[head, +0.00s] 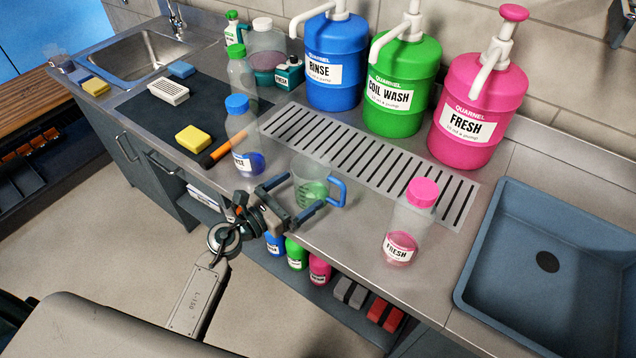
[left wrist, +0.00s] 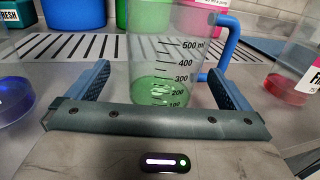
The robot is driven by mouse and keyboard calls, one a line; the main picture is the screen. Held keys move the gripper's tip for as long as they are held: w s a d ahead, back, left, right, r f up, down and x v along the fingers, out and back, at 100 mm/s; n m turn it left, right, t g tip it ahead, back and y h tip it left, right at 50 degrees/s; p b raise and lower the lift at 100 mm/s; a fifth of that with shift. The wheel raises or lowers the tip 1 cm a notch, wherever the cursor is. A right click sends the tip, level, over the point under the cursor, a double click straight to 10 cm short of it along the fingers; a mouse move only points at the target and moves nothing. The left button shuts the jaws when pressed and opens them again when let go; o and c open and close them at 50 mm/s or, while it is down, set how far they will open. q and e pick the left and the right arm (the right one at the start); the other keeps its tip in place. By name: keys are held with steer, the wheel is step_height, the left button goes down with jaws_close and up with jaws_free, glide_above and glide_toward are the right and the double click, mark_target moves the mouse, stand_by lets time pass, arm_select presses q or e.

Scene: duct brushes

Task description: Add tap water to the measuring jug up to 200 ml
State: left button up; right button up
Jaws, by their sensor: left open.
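The measuring jug (head: 312,186) is clear with a blue handle and stands upright on the steel counter. It holds green liquid. In the left wrist view the jug (left wrist: 160,60) shows marks up to 500 ml; the liquid's surface appears around the 200 to 300 marks, the exact level unclear at this angle. My left gripper (head: 305,191) is open at the jug's near side, a finger on either side of it, with gaps showing. The handle is on the right, beyond the right-hand finger. The tap (head: 177,20) stands behind the steel sink (head: 142,58) at the far left. My right gripper is not visible.
A blue-capped RINSE bottle (head: 241,130) stands left of the jug, and a pink-capped FRESH bottle (head: 408,220) right. Blue (head: 337,90), green (head: 403,108) and pink (head: 466,135) pump containers stand behind the drain grate (head: 365,155). A blue basin (head: 560,285) is at right.

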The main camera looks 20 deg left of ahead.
mark_target(325, 174)
arm_select(q)
steer(key=shift+w+d+r, duration=0.2)
steer(key=shift+w+d, duration=0.1)
steer(key=p+x, duration=0.2)
steer(key=x, duration=0.1)
steer(key=shift+w+d+r, duration=0.1)
steer(key=shift+w+d, duration=0.05)
steer(key=shift+d, duration=0.2)
steer(key=shift+w+d, duration=0.25)
steer(key=shift+w, duration=0.1)
steer(key=shift+a, duration=0.1)
steer(key=c, duration=1.1)
